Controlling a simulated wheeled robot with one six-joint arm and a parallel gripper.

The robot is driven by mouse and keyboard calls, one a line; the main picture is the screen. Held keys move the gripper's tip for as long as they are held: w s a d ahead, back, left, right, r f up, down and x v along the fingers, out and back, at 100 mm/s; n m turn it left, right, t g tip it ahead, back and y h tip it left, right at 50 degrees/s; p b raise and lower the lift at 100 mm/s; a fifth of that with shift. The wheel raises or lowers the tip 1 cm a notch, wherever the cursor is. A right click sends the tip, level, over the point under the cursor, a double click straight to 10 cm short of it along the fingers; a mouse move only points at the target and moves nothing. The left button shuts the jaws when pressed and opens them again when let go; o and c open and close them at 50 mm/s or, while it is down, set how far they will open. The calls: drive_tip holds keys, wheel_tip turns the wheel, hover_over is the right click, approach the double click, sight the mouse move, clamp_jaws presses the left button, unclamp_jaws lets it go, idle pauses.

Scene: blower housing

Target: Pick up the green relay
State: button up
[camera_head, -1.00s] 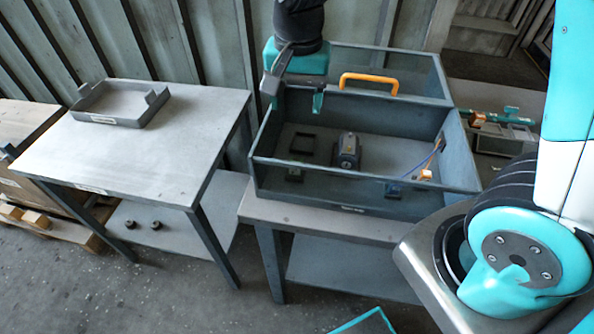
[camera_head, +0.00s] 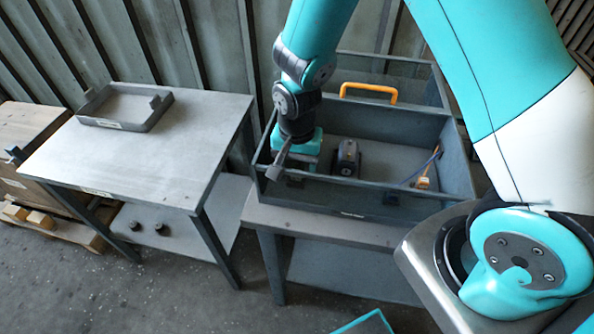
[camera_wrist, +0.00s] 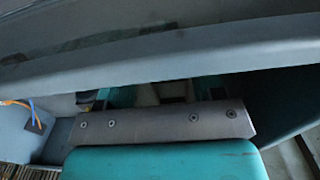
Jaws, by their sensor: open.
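My gripper (camera_head: 291,172) is open, pointing down inside the left front part of the grey housing (camera_head: 330,196), close to its front wall. In the head view the small green relay is hidden or too dark to make out at the gripper; a dark patch shows just below the fingers. In the wrist view my teal gripper body and grey bar fill the lower part, and a grey wall (camera_wrist: 170,60) crosses above them. I cannot make out the relay there or tell whether the fingers touch it.
A dark motor-like block (camera_head: 347,157) stands right of my gripper in the housing. A blue cable with an orange connector (camera_head: 423,183) lies farther right. An orange handle (camera_head: 368,90) is at the back. A side table (camera_head: 150,150) holds a grey tray (camera_head: 124,121).

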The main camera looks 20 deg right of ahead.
drive_tip(key=shift+f, duration=1.35)
drive_tip(key=c, duration=0.8)
drive_tip(key=shift+r, duration=0.1)
drive_tip(key=shift+c, duration=0.2)
